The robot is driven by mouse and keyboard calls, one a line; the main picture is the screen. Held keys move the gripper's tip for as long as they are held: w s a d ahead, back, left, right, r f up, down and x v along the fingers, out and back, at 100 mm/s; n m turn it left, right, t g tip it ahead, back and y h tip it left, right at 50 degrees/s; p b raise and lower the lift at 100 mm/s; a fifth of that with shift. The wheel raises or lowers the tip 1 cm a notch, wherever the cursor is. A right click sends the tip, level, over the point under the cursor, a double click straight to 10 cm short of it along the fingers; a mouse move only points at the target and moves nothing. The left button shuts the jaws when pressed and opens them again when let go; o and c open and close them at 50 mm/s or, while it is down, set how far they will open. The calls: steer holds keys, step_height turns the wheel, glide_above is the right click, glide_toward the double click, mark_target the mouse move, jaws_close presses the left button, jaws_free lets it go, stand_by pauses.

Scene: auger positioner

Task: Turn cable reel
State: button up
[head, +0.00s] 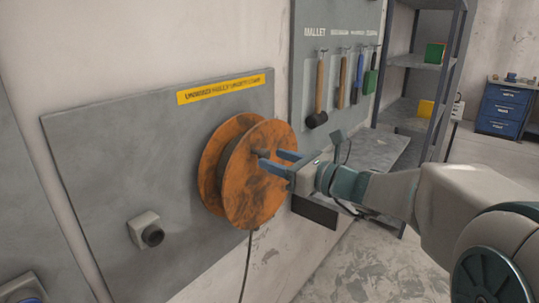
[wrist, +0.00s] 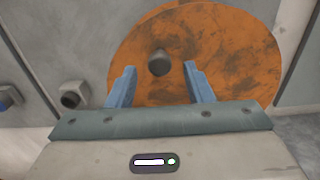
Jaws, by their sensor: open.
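An orange, worn cable reel (head: 258,180) is mounted on a grey wall panel under a yellow label. A dark cable (head: 247,262) hangs down from it. A small dark knob (head: 263,153) sticks out of the reel's front face, and it also shows in the wrist view (wrist: 159,63). My gripper (head: 278,161) is open in front of the reel, its blue fingers pointing at the face. In the wrist view my gripper (wrist: 160,84) has the knob between and just beyond its fingertips. I cannot tell whether a finger touches the knob.
The grey panel (head: 100,170) carries a round dark fitting (head: 150,232) to the reel's lower left. A tool board (head: 335,60) with hanging hammers is behind my gripper. A metal shelf (head: 415,62) and a blue drawer cabinet (head: 503,108) stand at right. Some floor is clear.

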steer(key=shift+x, duration=1.4)
jaws_close()
steer(key=shift+r+p, duration=0.1)
steer(key=shift+p, duration=0.2)
